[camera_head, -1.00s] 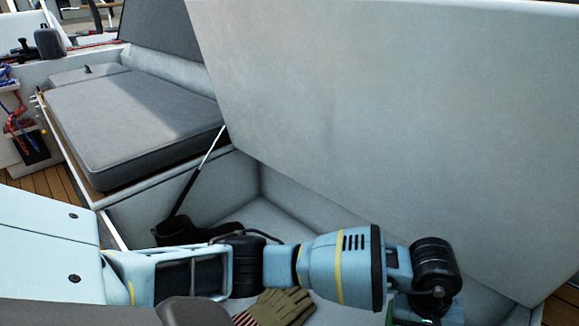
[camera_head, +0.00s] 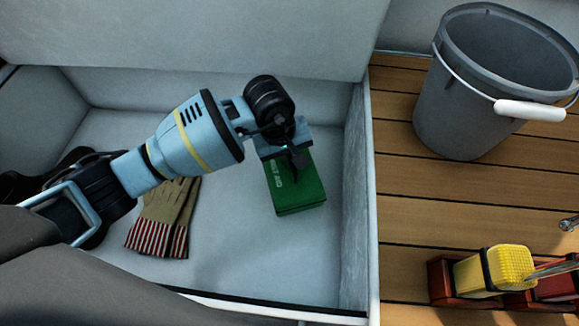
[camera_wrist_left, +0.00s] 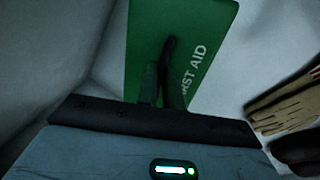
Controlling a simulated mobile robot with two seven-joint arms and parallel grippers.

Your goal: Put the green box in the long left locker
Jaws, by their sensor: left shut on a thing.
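The green box (camera_head: 297,188), marked FIRST AID, is inside the open white locker (camera_head: 240,245), near its right end wall. It also shows in the left wrist view (camera_wrist_left: 205,28). My left gripper (camera_head: 296,163) reaches in from the left and is shut on the box. In the left wrist view its dark fingers (camera_wrist_left: 168,75) overlap the box and hide part of it. I cannot tell whether the box touches the locker floor. My right gripper is not in view.
Tan gloves with striped cuffs (camera_head: 165,215) lie on the locker floor left of the box. The raised lid (camera_head: 200,35) stands behind. Right of the locker wall, a grey bucket (camera_head: 470,110) and a yellow-headed item (camera_head: 490,272) stand on the wooden deck.

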